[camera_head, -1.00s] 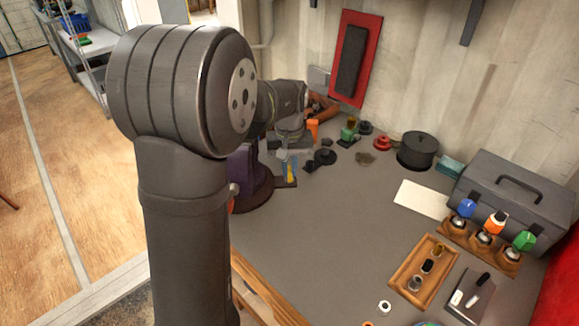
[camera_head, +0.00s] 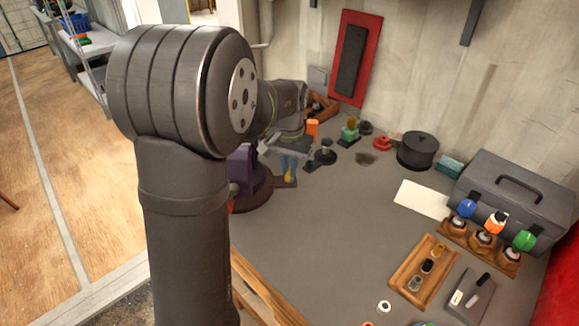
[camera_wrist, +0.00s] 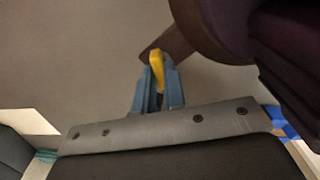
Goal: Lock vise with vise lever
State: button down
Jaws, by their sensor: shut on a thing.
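The dark purple vise (camera_head: 243,175) stands on a round dark base at the near left edge of the grey bench, partly hidden by my arm. In the wrist view its dark body (camera_wrist: 215,30) fills the upper right. A brown lever arm (camera_wrist: 185,43) runs out from it, and the yellow lever handle (camera_wrist: 157,65) stands at its end. My gripper (camera_wrist: 158,88) has blue-grey fingers shut on this yellow handle, one on either side. In the head view my gripper (camera_head: 290,162) points down beside the vise, with the handle (camera_head: 288,174) low between the fingers.
A dark round stand (camera_head: 325,153), a green-based item (camera_head: 350,130) and a red knob (camera_head: 382,143) stand beyond my gripper. A black pot (camera_head: 417,150) and a grey toolbox (camera_head: 510,195) are farther right. The middle of the bench (camera_head: 330,240) is clear.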

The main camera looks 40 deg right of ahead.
aim_at(289, 170)
jog(key=shift+d+r, duration=0.1)
jog(key=shift+r, duration=0.05)
jog(key=c, duration=1.5)
grip_release()
notch_tip(289, 170, up, 17)
jog(key=shift+r, duration=0.15)
